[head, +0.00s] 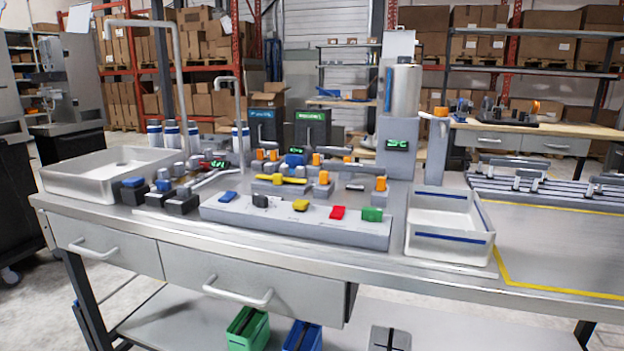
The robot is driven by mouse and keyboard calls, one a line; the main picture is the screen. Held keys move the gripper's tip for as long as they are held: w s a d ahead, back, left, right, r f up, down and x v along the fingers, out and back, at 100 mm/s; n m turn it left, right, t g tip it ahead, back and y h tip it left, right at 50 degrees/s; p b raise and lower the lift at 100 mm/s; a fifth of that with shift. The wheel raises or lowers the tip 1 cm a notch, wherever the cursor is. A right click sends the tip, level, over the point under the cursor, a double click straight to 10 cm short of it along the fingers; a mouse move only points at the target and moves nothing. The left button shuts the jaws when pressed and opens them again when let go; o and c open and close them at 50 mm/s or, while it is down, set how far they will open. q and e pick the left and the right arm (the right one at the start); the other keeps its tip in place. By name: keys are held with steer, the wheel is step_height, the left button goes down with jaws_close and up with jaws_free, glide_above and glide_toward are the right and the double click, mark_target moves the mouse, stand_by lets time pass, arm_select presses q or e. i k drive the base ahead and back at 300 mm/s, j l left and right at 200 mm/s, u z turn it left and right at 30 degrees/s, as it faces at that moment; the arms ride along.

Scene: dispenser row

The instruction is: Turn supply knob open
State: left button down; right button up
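The workbench (130,228) carries a row of dispensing fittings. A grey strip (290,225) along its front holds a blue knob (228,197), a black knob (260,201), a yellow knob (300,205), a red knob (337,212) and a green knob (372,214). Behind it are a yellow lever (280,180) and several orange knobs, one of them at the right (380,183). Black blocks with blue tops (160,187) stand at the left. I cannot tell which is the supply knob or whether it is open. Neither of my grippers is in view.
A white sink basin (62,180) with a tall tap is at the left. A white tray (450,240) is right of the strip. A grey column (397,135) carries a metal cylinder (402,90). The yellow-lined bench area (560,250) at the right is clear.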

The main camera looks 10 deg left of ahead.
mark_target(162, 185)
steer(key=u, duration=1.2)
